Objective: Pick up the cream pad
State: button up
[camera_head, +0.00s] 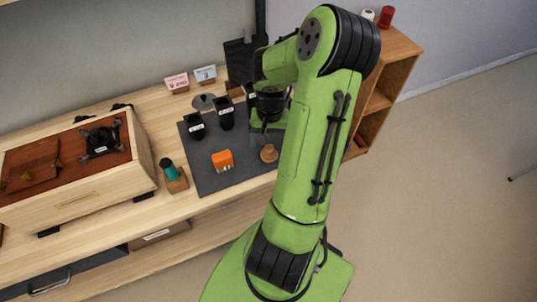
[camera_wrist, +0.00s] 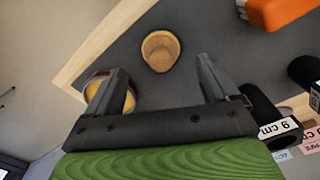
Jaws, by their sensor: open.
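I cannot pick out a clear flat cream pad. A tan, cork-like round piece (camera_wrist: 160,50) stands on the dark mat in the wrist view, just beyond and between my fingertips. It also shows in the head view (camera_head: 269,154), on the mat's right part beside my arm. A yellowish round thing (camera_wrist: 129,101) is mostly hidden behind my left finger in the wrist view, so I cannot tell what it is. My gripper (camera_wrist: 158,74) is open, with its fingers spread wide and nothing between them.
The dark mat (camera_head: 206,179) bears an orange block (camera_head: 222,160) and black cups (camera_head: 226,114) with labels. Left of it stand a teal-topped piece (camera_head: 173,172) and a wooden box (camera_head: 75,195). A wooden shelf (camera_head: 398,50) stands right. The mat's front left is clear.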

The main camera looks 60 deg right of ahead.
aim_at(269, 146)
notch_tip(269, 146, down, 5)
jog(key=shift+w+d+r+b, duration=0.1)
jog(key=shift+w+d+b, duration=0.05)
jog(key=shift+b, duration=0.55)
jog(key=shift+c, duration=0.3)
jog(key=c, duration=1.2)
jog(key=shift+o, duration=0.2)
notch_tip(269, 146, up, 10)
jog(key=p, duration=0.3)
jog(key=shift+r, duration=0.1)
jog(key=o, duration=0.5)
jog(key=c, duration=0.3)
